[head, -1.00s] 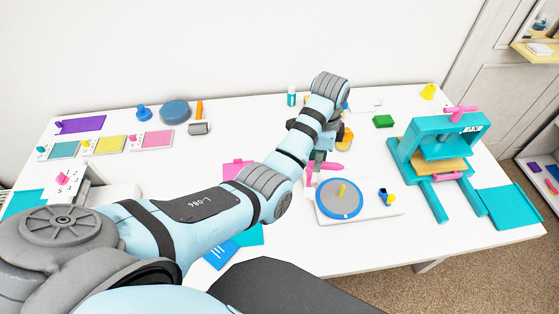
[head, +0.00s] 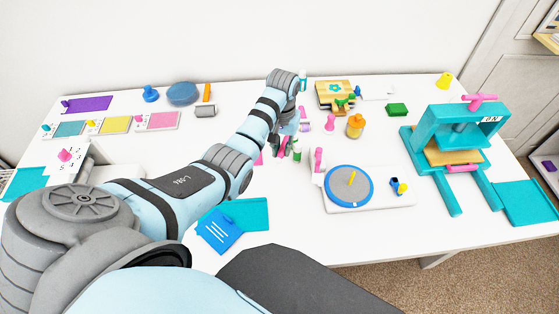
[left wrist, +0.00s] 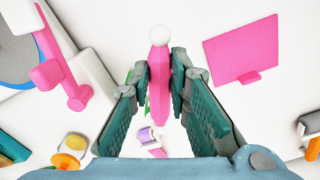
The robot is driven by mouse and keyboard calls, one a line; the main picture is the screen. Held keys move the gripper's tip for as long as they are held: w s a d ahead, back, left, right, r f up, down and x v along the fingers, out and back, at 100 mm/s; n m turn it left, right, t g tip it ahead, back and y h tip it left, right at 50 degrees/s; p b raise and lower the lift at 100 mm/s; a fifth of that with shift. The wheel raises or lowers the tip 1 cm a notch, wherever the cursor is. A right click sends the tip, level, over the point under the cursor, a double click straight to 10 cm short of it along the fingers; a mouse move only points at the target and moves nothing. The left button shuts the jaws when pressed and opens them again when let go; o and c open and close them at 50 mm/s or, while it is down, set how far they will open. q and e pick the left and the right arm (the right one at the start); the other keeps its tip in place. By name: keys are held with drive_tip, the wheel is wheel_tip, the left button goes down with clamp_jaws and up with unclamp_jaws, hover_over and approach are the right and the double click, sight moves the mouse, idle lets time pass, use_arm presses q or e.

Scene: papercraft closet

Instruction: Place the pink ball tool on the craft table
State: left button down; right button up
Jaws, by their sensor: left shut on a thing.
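My left gripper (left wrist: 159,80) is shut on the pink ball tool (left wrist: 159,72), a slim pink body with a white ball at its far end. In the head view the tool (head: 284,145) is a small pink piece at my left gripper (head: 288,150), partly hidden by the fingers. The craft table (head: 310,232) is the wide white top beneath it. The tool is over the table's middle; I cannot tell if it touches the surface. My right gripper is not in view.
A turntable (head: 348,185) stands to the right of the gripper, and a teal press (head: 462,130) further right. An orange bottle (head: 355,127) and pink stamp are behind. A pink card (left wrist: 240,48) lies nearby. Teal and blue cards (head: 220,230) lie in front.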

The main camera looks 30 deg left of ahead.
sight(281, 169)
use_arm(q)
wheel_tip(281, 169, down, 8)
drive_tip(key=shift+r+b, duration=0.25)
drive_tip(key=shift+b, duration=0.75)
drive_tip(key=shift+s+f, duration=0.1)
drive_tip(key=shift+f, duration=0.05)
drive_tip(key=c, duration=1.5)
unclamp_jaws()
